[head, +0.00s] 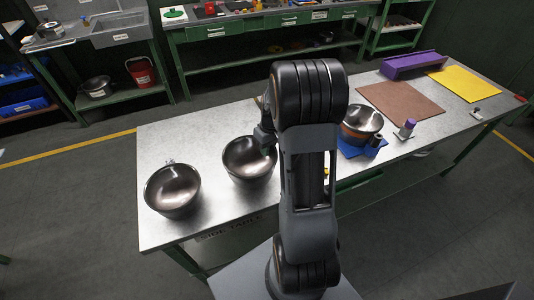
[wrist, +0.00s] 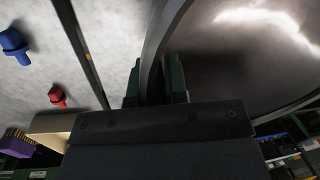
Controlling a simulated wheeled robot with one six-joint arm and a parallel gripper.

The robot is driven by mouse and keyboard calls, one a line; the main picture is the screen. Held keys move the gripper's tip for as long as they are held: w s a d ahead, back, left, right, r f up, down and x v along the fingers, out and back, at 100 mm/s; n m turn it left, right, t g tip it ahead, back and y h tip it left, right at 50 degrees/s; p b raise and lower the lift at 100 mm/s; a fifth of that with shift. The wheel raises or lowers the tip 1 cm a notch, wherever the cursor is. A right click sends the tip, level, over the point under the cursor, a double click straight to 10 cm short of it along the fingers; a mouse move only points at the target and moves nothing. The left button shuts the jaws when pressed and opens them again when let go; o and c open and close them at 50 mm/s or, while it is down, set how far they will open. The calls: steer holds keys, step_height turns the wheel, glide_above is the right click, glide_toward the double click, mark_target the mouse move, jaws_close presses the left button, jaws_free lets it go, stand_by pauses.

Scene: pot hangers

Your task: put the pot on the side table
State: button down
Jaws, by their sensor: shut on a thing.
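A dark metal pot (head: 249,168) with a shiny inside is at the left part of the metal side table (head: 205,128), whose front edge bears a "SIDE TABLE" label. My gripper (head: 266,140) is shut on the right rim of this pot. In the wrist view, the fingers of my gripper (wrist: 156,88) straddle the rim, and the pot (wrist: 225,70) fills the right side. The pot looks upright. I cannot tell whether its base touches the table. My arm hides part of the table behind it.
A similar dark pot (head: 172,190) stands close by at the left. Right of my arm are a steel pot (head: 362,120) on a blue mat, a brown board (head: 402,104), a yellow board (head: 465,84) and a purple tray (head: 412,65). The table's back left corner is clear.

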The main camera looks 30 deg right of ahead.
mark_target(253, 161)
steer(key=shift+w+f, duration=0.25)
steer(key=shift+w+d+f+p, duration=0.15)
steer(key=shift+f+p, duration=0.2)
steer(key=shift+f, duration=1.4)
steer(key=shift+f, duration=0.1)
steer(key=c, duration=1.1)
jaws_free()
steer(key=shift+c, duration=0.2)
